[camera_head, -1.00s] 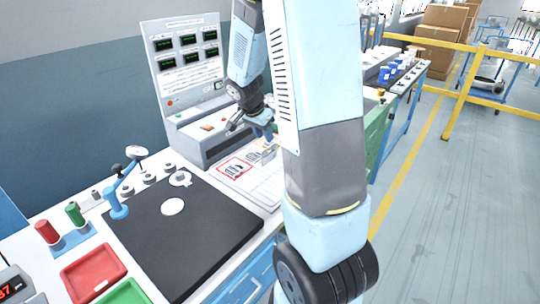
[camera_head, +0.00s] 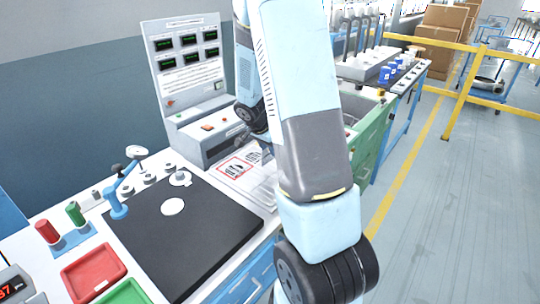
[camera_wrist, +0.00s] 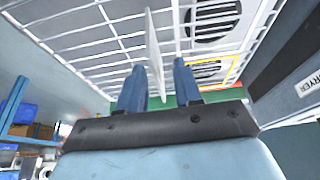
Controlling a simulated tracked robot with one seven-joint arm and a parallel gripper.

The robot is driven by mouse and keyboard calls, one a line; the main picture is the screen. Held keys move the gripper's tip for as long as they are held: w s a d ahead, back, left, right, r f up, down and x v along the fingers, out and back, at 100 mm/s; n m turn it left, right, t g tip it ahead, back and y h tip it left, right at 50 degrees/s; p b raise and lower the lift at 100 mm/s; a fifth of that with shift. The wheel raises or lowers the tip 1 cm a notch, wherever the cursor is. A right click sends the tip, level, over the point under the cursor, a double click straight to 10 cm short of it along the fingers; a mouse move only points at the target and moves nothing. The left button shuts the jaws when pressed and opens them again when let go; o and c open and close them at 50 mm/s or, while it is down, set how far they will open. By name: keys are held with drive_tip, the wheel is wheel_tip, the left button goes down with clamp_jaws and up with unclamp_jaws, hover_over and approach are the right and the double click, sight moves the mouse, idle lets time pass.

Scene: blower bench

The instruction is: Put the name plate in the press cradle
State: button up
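In the wrist view, a thin pale plate (camera_wrist: 153,50), seen edge-on, stands upright between the two blue fingers of my gripper (camera_wrist: 160,82). It looks like the name plate. A gap shows between the plate and the right finger; the fingers are apart and do not look clamped on it. A small blue lever press (camera_head: 117,206) stands at the left of the bench; I cannot make out which part is the press cradle.
A black mat (camera_head: 205,240) with a white disc lies in front. A grey instrument box (camera_head: 215,140) with displays stands behind. Red (camera_head: 93,275) and green trays are at front left.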

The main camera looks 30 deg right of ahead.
drive_tip(key=shift+c, duration=0.2)
clamp_jaws()
